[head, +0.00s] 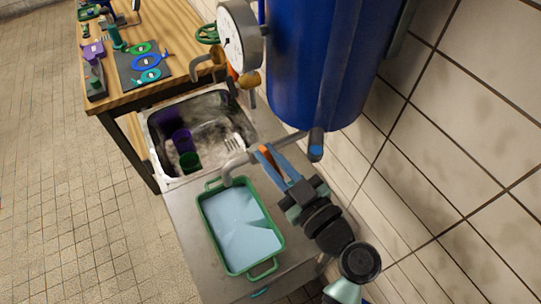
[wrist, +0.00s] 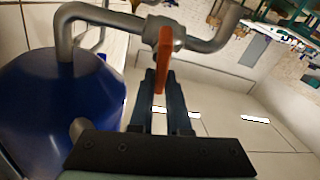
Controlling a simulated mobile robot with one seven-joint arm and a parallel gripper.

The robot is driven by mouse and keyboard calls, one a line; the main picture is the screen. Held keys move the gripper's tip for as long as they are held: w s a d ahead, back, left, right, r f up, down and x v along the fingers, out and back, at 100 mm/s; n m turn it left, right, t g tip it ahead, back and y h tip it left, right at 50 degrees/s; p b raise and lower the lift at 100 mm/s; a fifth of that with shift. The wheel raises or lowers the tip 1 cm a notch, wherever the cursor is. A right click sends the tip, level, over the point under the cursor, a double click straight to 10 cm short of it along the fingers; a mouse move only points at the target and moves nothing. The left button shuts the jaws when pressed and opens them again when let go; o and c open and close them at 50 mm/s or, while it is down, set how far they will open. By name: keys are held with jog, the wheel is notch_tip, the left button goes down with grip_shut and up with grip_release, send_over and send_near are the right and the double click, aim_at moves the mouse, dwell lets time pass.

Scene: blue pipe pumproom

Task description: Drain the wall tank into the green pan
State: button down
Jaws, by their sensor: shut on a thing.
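The blue wall tank (head: 325,60) hangs on the tiled wall; it also shows in the wrist view (wrist: 60,105). A grey drain pipe (head: 240,163) runs from under it, with its spout over the far end of the green pan (head: 205,222). The pan lies on the grey counter and holds a pale blue surface that looks like liquid. I cannot make out a stream at the spout. My gripper (head: 266,158) is shut on the orange valve lever (wrist: 164,55), its blue fingers on either side. The lever stands across the pipe in the wrist view.
A round gauge (head: 240,38) sits beside the tank. A wooden bench (head: 185,20) holds several coloured parts. The tiled floor at left is clear.

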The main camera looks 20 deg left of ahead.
jog(key=shift+d+f+m+t+h+b, duration=0.15)
jog(key=shift+m+t+h+b, duration=0.25)
jog(key=shift+m+b, duration=0.5)
jog(key=shift+w+m+t, duration=0.2)
jog(key=shift+m+t, duration=0.3)
jog(key=shift+m, duration=0.7)
jog(key=c, duration=0.9)
grip_release()
jog(key=shift+r, duration=0.2)
